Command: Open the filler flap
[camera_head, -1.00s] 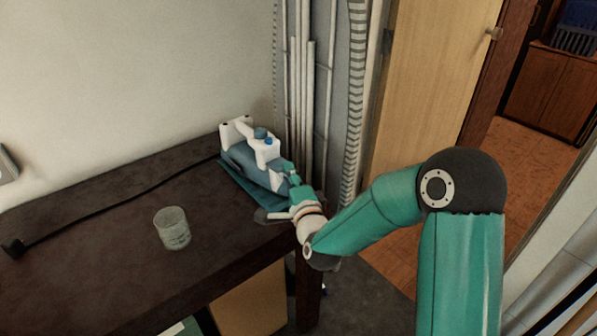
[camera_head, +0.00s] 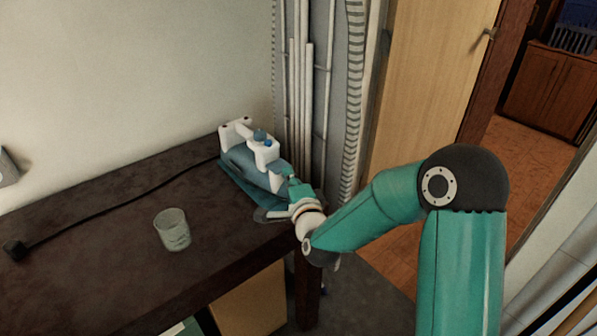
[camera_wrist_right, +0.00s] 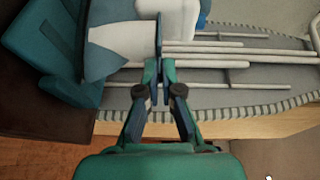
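A blue and white steam iron (camera_head: 252,160) sits on a blue base (camera_head: 238,187) at the back right corner of the dark table. My right gripper (camera_head: 292,181) is at the iron's right end, close to its nose. In the right wrist view the fingertips (camera_wrist_right: 159,68) are together, in front of the iron's white and blue-grey body (camera_wrist_right: 120,42). I cannot tell if they touch it. My left gripper is not in view.
A clear glass (camera_head: 172,229) stands on the dark table (camera_head: 110,250). A black cord (camera_head: 125,203) runs left from the iron. A grey ribbed panel with pale rods (camera_head: 315,90) rises right behind the iron. The table's middle is mostly free.

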